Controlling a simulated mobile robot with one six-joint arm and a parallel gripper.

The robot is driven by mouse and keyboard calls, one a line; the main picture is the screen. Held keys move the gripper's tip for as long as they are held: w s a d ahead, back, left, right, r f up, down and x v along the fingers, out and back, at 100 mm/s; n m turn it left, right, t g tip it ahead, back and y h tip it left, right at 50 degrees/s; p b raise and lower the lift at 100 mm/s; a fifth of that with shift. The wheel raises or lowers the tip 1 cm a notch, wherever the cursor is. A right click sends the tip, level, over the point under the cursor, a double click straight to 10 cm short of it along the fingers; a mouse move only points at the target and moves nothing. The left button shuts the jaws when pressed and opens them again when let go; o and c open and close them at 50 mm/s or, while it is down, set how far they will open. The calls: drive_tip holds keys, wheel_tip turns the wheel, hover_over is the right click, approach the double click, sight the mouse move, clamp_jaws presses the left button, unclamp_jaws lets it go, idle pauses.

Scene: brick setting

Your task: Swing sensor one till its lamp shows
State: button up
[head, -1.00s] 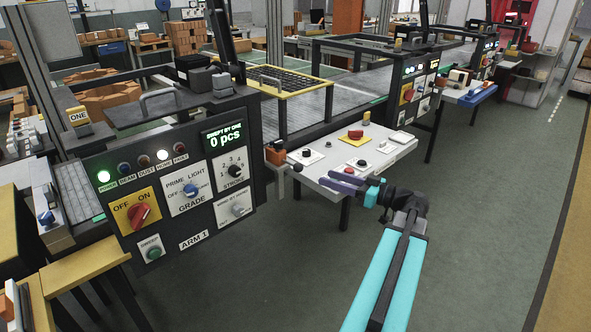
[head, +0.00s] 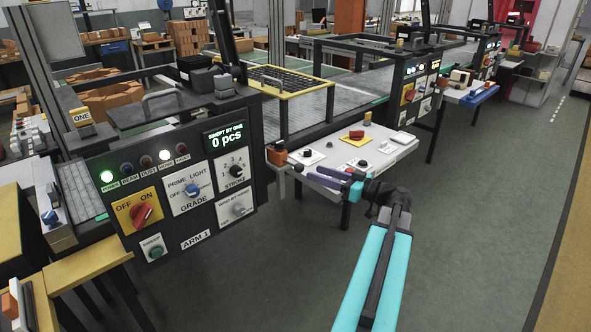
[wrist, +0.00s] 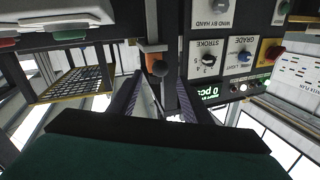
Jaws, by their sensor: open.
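On the panel (head: 215,180) below, the POWER lamp (head: 107,176) is green and the HOME lamp (head: 164,157) white. The BEAM lamp (head: 126,170) is dark. My gripper (head: 312,173) is open and empty, right of the panel. An orange block (head: 277,155) is near its tips.
The panel carries a red OFF/ON switch (head: 142,212), GRADE and STROKE dials, and a display (head: 226,139) reading 0 pcs. A white control table (head: 395,150) stands just behind my gripper. Green floor (head: 470,230) lies free to the right.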

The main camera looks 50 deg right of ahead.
sight(299, 168)
drive_tip(key=shift+p+x, duration=0.5)
drive_tip(key=shift+x, duration=3.6)
clamp_jaws()
